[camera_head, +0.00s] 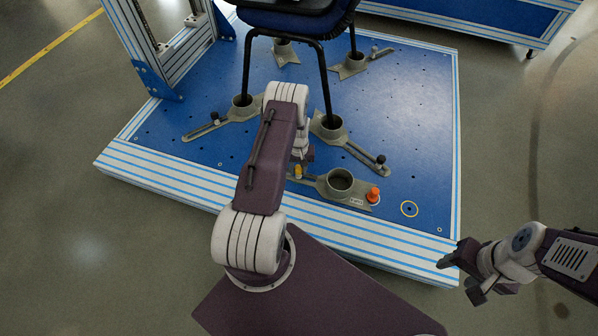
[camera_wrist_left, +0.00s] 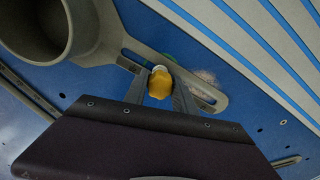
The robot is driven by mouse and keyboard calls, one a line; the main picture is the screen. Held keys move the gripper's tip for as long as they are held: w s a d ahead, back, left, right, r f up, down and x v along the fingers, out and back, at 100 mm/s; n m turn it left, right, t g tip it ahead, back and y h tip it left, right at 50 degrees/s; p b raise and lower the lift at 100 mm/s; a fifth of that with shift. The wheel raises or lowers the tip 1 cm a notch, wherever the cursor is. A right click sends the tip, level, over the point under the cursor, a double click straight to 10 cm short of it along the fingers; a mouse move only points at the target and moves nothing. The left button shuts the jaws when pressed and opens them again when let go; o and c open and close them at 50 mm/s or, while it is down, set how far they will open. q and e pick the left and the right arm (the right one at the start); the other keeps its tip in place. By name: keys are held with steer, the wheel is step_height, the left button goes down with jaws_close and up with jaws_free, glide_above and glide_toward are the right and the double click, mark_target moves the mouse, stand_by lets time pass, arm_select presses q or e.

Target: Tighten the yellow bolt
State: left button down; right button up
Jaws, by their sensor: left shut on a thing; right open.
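The yellow bolt (camera_head: 298,171) stands at the slotted arm of a grey clamp (camera_head: 352,195) near the front edge of the blue plate. In the left wrist view the yellow bolt (camera_wrist_left: 160,84) sits between the two fingers of my left gripper (camera_wrist_left: 159,92), over the slot. My left gripper (camera_head: 302,162) is shut on the bolt; my arm hides part of it in the head view. An orange bolt (camera_head: 373,195) stands at the other end of the same clamp. My right gripper (camera_head: 463,271) is open and empty, right of the platform.
The blue plate (camera_head: 420,120) carries several other grey clamps holding the black legs of a chair (camera_head: 325,85). A metal frame (camera_head: 165,45) stands at the back left. Grey floor surrounds the platform.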

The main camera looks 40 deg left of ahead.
arm_select(q)
steer(key=shift+m, duration=0.3)
steer(key=m, duration=0.4)
steer(key=c, duration=1)
jaws_free()
steer(key=shift+c, duration=0.2)
steer(key=n, duration=0.3)
steer(key=shift+n+p, duration=0.3)
steer(key=shift+n, duration=0.1)
steer(key=n, duration=0.4)
